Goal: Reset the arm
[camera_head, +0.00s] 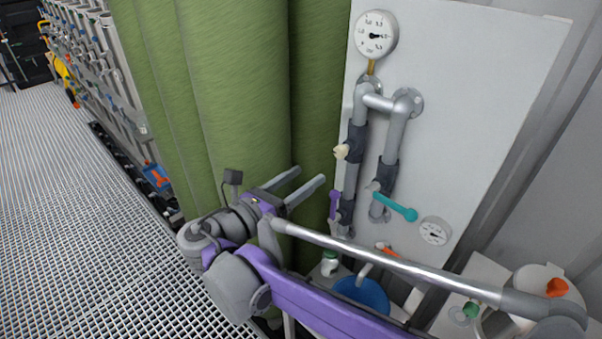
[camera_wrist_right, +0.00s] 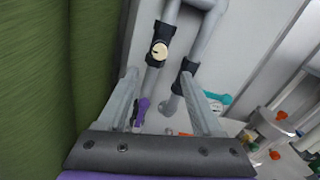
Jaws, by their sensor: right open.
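My right gripper (camera_head: 300,188) is open and empty in the head view. Its two grey fingers point up and right, in front of the green vessels and left of the pipework. My purple right arm comes in from the lower right. In the right wrist view the open fingers (camera_wrist_right: 168,100) stand apart, with the pipes, a cream knob (camera_wrist_right: 159,51) and a purple handle (camera_wrist_right: 141,110) seen beyond or between them. I see no object held between them. My left gripper is not in view.
Tall green vessels (camera_head: 235,90) stand left of a white panel (camera_head: 470,110). The panel carries a gauge (camera_head: 376,34), grey pipes and a teal valve handle (camera_head: 397,206). A blue round container (camera_head: 362,293) is below. Open grating floor (camera_head: 70,210) lies at left.

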